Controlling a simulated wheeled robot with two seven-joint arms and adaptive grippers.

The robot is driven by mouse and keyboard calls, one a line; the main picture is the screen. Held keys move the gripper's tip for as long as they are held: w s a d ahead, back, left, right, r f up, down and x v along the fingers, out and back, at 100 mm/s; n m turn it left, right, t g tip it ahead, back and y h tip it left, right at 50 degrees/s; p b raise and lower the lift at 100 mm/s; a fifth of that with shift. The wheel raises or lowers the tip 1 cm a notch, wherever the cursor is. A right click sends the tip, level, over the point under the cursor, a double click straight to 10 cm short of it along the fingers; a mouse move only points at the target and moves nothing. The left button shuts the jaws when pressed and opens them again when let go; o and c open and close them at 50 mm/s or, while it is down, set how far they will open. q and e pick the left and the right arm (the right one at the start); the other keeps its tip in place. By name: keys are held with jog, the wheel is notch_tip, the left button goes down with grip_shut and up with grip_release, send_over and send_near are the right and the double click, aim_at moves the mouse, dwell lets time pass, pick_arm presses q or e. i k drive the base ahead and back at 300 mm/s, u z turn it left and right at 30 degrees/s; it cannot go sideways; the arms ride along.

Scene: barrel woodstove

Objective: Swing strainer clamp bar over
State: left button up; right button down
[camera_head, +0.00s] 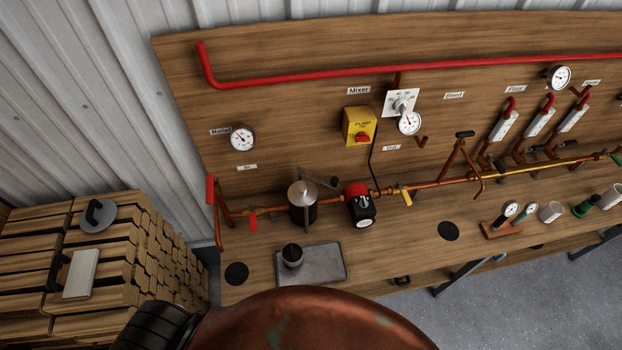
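The strainer (303,212) is a dark upright cylinder in the pipe line on the bench, left of the red-and-black pump. A silver lid (301,190) with a small centre point covers its top. The clamp bar (316,176) looks like a thin grey bar behind the lid, slanting right to a dark knob (335,182). It appears to lie beside the lid, not across it. The hinge is too small to make out. Neither of my grippers is in view.
A grey tray (325,265) with a dark cup (292,256) lies in front of the strainer. The pump (359,204) stands close on its right, a red-handled valve (253,222) on its left. A rusty barrel (310,325) fills the bottom foreground. Stacked firewood (120,245) stands left.

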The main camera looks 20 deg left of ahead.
aim_at(333, 184)
jog(key=u, duration=0.95)
jog(key=k, duration=0.65)
